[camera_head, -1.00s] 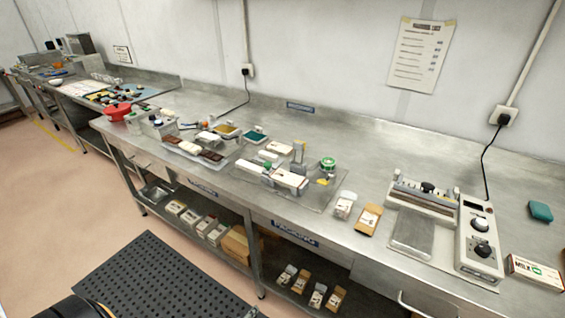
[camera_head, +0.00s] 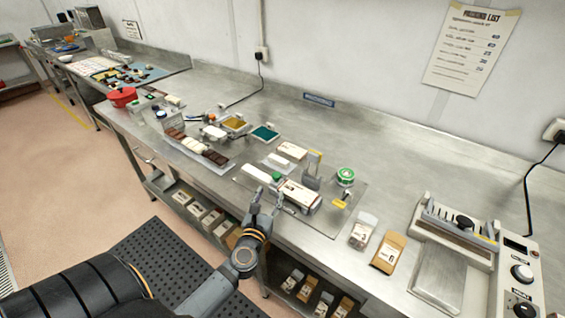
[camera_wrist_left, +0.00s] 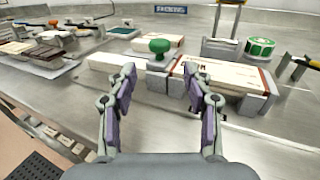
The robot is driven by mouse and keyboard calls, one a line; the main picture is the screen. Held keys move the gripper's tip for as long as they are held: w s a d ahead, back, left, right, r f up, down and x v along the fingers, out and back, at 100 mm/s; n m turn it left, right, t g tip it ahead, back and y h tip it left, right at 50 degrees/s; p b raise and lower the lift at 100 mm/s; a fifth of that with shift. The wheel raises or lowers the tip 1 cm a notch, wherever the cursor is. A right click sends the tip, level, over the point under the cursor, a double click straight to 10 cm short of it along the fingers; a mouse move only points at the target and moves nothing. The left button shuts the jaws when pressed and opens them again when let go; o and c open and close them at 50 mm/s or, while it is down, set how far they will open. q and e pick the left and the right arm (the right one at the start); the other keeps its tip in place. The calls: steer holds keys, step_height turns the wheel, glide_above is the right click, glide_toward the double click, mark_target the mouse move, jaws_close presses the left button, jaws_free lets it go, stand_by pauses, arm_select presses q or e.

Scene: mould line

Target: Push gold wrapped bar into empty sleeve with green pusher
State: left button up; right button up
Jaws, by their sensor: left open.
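The pusher's green knob (camera_head: 276,177) stands on a grey block on the packing fixture; the knob also shows in the left wrist view (camera_wrist_left: 159,46). A white sleeve (camera_head: 298,194) with a printed top lies to the right of the knob; in the wrist view the sleeve (camera_wrist_left: 235,75) sits in a grey holder. A pale bar-shaped block (camera_wrist_left: 118,65) lies to the left of the knob. I cannot pick out gold wrapping on any bar. My left gripper (camera_head: 268,202) is open and empty, in front of the pusher; its fingers (camera_wrist_left: 158,90) are spread below the knob. My right gripper is not in view.
A green round tape roll (camera_head: 345,176) and a yellow-tipped tool (camera_head: 340,202) are right of the sleeve. A chocolate tray (camera_head: 204,151) is to the left. A pouch (camera_head: 363,230), a brown packet (camera_head: 388,252) and a sealing machine (camera_head: 455,250) are further right.

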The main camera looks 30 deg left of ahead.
mark_target(275, 178)
arm_select(q)
steer(key=shift+s+r, duration=0.1)
steer(key=shift+r, duration=0.05)
steer(key=shift+s+r, duration=0.2)
steer(key=shift+r, duration=0.4)
steer(key=p+x, duration=0.1)
steer(key=x, duration=0.2)
steer(key=shift+w, duration=0.3)
steer(key=shift+x, duration=1.2)
steer(key=x, duration=0.3)
steer(key=shift+w+a+f, duration=0.1)
steer(key=shift+w+f, duration=0.05)
steer(key=shift+f, duration=0.1)
steer(key=shift+w, duration=0.2)
steer(key=shift+c, duration=1.2)
steer(key=c, duration=0.5)
jaws_close()
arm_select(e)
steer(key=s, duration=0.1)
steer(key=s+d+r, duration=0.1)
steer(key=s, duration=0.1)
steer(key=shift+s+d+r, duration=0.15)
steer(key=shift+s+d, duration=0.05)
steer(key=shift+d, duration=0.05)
arm_select(q)
steer(key=shift+a, duration=0.1)
